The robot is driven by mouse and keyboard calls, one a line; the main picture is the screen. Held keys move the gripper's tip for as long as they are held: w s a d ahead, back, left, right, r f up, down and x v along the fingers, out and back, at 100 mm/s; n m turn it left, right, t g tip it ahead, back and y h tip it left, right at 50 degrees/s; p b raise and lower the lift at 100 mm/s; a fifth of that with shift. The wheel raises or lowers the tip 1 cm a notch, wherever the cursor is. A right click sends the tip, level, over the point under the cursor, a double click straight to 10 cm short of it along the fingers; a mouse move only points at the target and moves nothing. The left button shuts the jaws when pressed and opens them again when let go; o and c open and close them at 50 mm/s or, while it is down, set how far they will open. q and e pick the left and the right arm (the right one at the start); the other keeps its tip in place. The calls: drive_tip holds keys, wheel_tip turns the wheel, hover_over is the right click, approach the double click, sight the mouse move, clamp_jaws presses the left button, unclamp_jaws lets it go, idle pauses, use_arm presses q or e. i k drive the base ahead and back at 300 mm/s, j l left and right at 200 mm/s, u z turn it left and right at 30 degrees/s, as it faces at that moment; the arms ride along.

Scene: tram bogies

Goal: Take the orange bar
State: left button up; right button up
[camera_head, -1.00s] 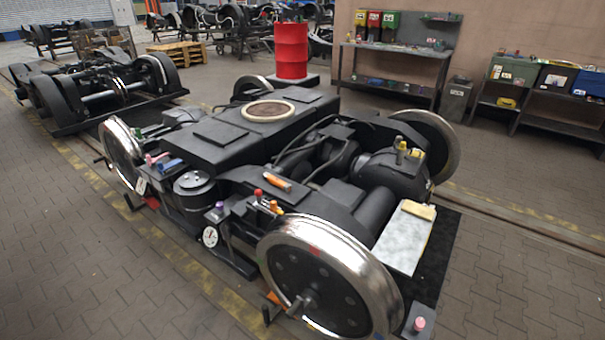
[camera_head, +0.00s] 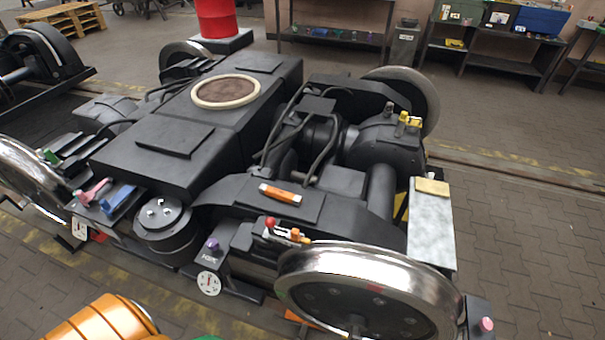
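The orange bar (camera_head: 281,195) lies on a flat black plate on the near side of the tram bogie (camera_head: 150,135). It is a short orange piece with pale ends, tilted slightly down to the right. Nothing touches it from above. An orange arm part of mine (camera_head: 100,322) shows at the bottom left edge, well below the bar. Neither gripper's fingers are in the picture.
Close to the bar stand a red-knobbed lever (camera_head: 271,223) and a small orange knob (camera_head: 295,233). A silver wheel (camera_head: 370,290) rises at the front right. Pink (camera_head: 93,192) and blue (camera_head: 118,200) items lie left. Black hoses (camera_head: 290,125) arch behind the bar.

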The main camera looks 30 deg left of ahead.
sight(275, 192)
drive_tip(key=j+z, duration=0.45)
drive_tip(key=j, duration=0.3)
drive_tip(key=k+j+z, duration=0.15)
drive_tip(key=j+z, duration=0.25)
drive_tip(key=j, duration=0.3)
